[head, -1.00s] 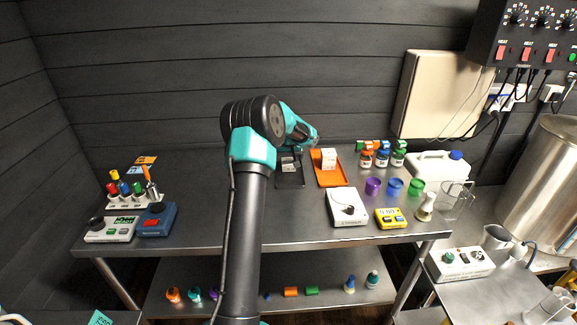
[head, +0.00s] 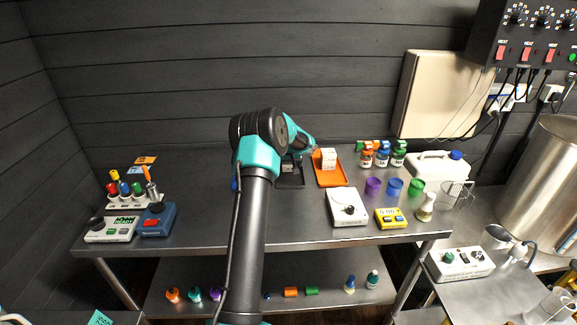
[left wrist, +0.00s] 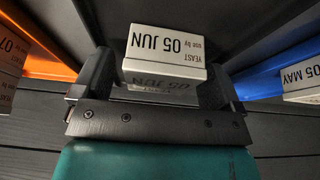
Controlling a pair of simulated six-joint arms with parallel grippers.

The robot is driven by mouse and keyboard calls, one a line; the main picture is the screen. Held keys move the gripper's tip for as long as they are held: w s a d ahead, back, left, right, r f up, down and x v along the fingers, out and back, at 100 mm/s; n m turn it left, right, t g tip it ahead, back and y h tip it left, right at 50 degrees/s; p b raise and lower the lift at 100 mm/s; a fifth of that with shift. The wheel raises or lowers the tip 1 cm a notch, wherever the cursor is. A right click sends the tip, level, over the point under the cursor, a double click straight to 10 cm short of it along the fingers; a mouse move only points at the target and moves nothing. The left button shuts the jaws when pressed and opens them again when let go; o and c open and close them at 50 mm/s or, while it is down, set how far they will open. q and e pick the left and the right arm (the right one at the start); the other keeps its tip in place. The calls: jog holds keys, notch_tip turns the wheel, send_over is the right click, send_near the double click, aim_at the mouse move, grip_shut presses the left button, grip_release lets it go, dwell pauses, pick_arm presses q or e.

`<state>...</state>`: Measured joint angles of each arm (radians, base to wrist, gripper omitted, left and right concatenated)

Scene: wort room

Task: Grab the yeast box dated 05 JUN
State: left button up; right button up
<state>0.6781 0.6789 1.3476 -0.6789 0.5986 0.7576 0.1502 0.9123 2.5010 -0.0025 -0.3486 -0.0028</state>
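The white yeast box marked 05 JUN (left wrist: 165,54) is upside down in the left wrist view, between the two fingers of my left gripper (left wrist: 158,85). The fingers stand apart on either side of it, with a narrow gap showing at the left finger. In the head view my left gripper (head: 298,157) is over the dark tray (head: 291,183) at the back of the table, and it partly hides the box there. My right gripper is not in view.
An orange tray (head: 330,181) with another white box (head: 329,159) stands just right of the dark tray. In the left wrist view a box marked 05 MAY (left wrist: 302,82) is by a blue tray (left wrist: 258,84).

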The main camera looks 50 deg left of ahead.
pick_arm(q)
jog(key=c, duration=1)
jog(key=shift+r, duration=0.1)
jog(key=shift+r, duration=1.65)
jog(key=s+d, duration=0.3)
jog(key=d, duration=0.1)
jog(key=s+d+r, duration=0.1)
jog(key=s+d, duration=0.2)
jog(key=d, duration=0.1)
jog(key=s+d, duration=0.3)
jog(key=d, duration=0.2)
jog(key=shift+s+r, duration=0.1)
jog(key=shift+r, duration=0.2)
